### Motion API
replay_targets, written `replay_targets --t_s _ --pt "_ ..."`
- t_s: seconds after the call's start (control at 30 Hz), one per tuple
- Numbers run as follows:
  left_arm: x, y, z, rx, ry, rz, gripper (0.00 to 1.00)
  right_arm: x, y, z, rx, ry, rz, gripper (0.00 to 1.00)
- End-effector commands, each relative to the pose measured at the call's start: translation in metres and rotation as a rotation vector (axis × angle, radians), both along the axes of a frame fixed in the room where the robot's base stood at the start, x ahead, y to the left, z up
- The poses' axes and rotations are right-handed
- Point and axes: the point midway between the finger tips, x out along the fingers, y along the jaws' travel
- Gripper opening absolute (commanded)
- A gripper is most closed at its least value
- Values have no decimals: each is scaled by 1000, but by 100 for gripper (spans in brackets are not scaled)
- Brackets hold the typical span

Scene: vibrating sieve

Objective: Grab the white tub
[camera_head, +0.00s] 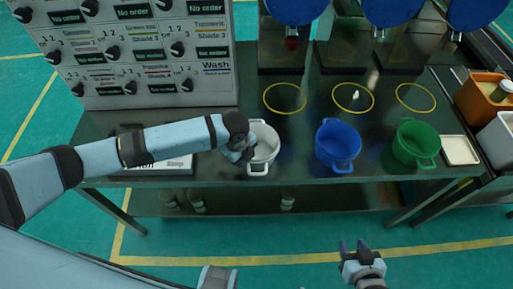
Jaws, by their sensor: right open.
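The white tub (265,145) stands upright on the dark table, left of a blue tub and a green tub. One of its handles faces the front. My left gripper (246,156) is at the tub's left side and overlaps its left rim in the picture. The wrist hides the fingertips, so I cannot tell whether they touch or grip the tub. My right gripper (356,247) is open and empty, low in front of the table.
The blue tub (338,146) and green tub (416,143) stand to the right. Yellow rings (285,98) mark the table behind the tubs. A control panel (140,50) is at the back left. A small pale tray (460,150) lies at the right edge.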

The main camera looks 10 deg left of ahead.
Motion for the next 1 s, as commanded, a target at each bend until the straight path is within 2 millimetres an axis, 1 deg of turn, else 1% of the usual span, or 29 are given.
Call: replay_targets --t_s 0.03,0.1,0.33,0.37,0.4,0.47,0.5,0.87,1.0 --pt "0 0 -6 0 1 0 35 0 0 0 0 0 0 43" --pt "1 -1 -10 -1 0 0 35 0 0 0 0 0 0 43" --pt "1 -1 -11 0 -1 0 35 0 1 0 1 0 0 43" --pt "1 -1 -11 0 -1 0 28 0 1 0 1 0 0 43" --pt "1 -1 -11 0 -1 0 19 0 1 0 1 0 0 43" --pt "1 0 -11 0 -1 0 5 0 1 0 1 0 0 43" --pt "1 0 -10 0 -1 0 0 0 1 0 3 1 1 43" --pt "1 -1 -9 -1 -2 0 0 0 2 0 3 1 1 43" --pt "1 -1 -1 -1 -3 0 0 0 2 0 3 1 1 43"
